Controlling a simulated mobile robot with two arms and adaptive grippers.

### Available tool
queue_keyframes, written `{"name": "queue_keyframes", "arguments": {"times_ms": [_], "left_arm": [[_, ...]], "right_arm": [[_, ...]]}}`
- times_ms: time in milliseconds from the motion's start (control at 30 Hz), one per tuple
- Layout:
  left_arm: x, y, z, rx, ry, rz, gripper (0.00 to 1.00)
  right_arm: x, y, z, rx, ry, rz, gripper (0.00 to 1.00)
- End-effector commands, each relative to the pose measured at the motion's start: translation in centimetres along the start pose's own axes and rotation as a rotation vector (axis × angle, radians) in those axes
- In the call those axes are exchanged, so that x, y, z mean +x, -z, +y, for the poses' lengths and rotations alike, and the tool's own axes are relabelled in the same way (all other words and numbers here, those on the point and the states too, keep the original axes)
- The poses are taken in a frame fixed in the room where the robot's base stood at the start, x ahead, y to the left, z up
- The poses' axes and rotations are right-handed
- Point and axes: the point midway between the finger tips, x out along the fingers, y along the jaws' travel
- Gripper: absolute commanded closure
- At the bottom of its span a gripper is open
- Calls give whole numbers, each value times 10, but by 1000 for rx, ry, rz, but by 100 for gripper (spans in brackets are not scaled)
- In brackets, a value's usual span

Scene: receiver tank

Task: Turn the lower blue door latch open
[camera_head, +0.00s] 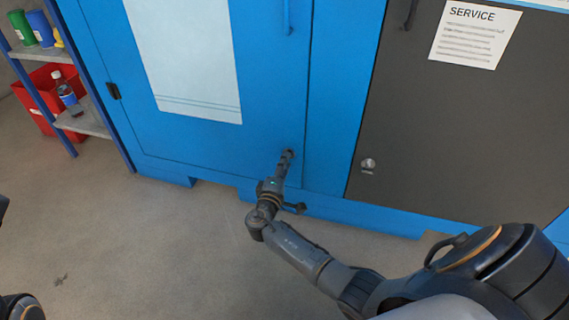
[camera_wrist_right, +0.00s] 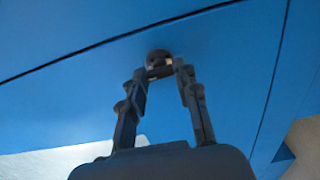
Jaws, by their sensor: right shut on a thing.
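The blue door (camera_head: 265,100) carries a light panel, and its lower latch (camera_head: 290,153) is a small dark knob near the door's lower right edge. In the right wrist view the latch (camera_wrist_right: 158,57) is a round dark piece on the blue surface. My right gripper (camera_head: 286,161) reaches up to it from below. In the wrist view both fingers of the gripper (camera_wrist_right: 160,72) are shut on the latch, and the fingertips partly hide it. The latch's exact angle is hard to tell. My left gripper is not in view.
A dark grey door (camera_head: 450,130) with a SERVICE sheet (camera_head: 474,33) and a round lock (camera_head: 368,164) is to the right. A shelf (camera_head: 85,122) with bottles and a red bin (camera_head: 45,80) stand at the left. The floor (camera_head: 150,240) in front is mostly clear.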

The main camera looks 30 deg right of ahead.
Motion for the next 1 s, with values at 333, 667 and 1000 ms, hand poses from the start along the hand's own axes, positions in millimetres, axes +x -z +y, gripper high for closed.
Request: {"name": "queue_keyframes", "arguments": {"times_ms": [333,667,1000], "left_arm": [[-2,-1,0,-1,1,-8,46],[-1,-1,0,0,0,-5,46],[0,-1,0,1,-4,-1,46]], "right_arm": [[0,0,0,-14,0,1,100],[0,0,0,-13,0,1,46],[-8,0,-1,-12,1,2,46]]}}
